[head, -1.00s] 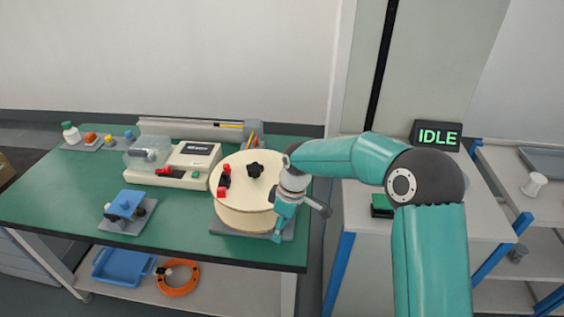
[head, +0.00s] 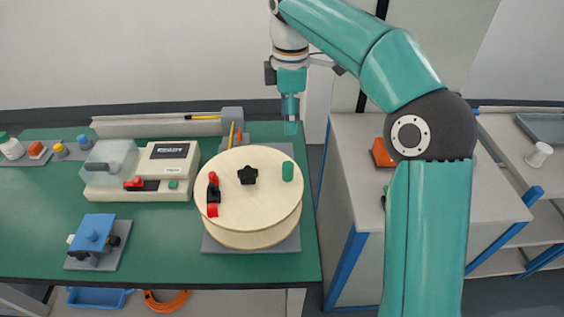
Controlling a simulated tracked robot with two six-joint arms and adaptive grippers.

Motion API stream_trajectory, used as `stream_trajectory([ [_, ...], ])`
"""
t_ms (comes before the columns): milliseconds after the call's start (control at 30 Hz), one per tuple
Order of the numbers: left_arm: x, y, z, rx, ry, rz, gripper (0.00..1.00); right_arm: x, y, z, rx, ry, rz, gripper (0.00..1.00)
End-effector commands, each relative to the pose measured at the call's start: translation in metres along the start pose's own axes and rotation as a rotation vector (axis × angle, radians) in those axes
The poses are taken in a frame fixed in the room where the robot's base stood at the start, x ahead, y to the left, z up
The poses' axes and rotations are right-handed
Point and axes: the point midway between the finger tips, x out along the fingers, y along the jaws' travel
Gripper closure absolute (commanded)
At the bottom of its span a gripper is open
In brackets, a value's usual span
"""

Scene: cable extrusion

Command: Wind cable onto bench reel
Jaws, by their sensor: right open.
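The bench reel (head: 248,205) is a wide pale wooden drum on a grey base plate (head: 285,246) at the right end of the green bench. On its top are a black star knob (head: 247,175), a red and black clamp (head: 213,194) and an upright green handle (head: 288,171). I see no cable wound on the visible side of the drum. My right gripper (head: 291,126) points down, open and empty, above and behind the reel, apart from it. My left gripper is not in view.
A white device with a clear cover (head: 168,172) stands left of the reel. A blue fixture (head: 93,232) sits at front left. A blue tray (head: 98,298) and an orange coil (head: 165,302) lie on the lower shelf. A grey cabinet (head: 350,150) stands right, across a gap.

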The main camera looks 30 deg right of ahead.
Motion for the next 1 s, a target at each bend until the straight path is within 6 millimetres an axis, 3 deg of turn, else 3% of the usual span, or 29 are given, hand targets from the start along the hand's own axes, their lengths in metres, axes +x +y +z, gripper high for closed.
stream_trajectory([
  [600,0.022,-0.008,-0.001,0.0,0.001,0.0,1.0,0.125,0.0,-0.004,-0.005,-0.002,-0.006,0.45],
  [800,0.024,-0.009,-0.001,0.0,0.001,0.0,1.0,0.15,0.0,-0.004,-0.004,-0.001,-0.003,0.45],
  [1000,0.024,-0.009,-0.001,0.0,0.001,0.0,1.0,0.159,0.001,-0.004,-0.005,0.001,-0.001,0.45],
])
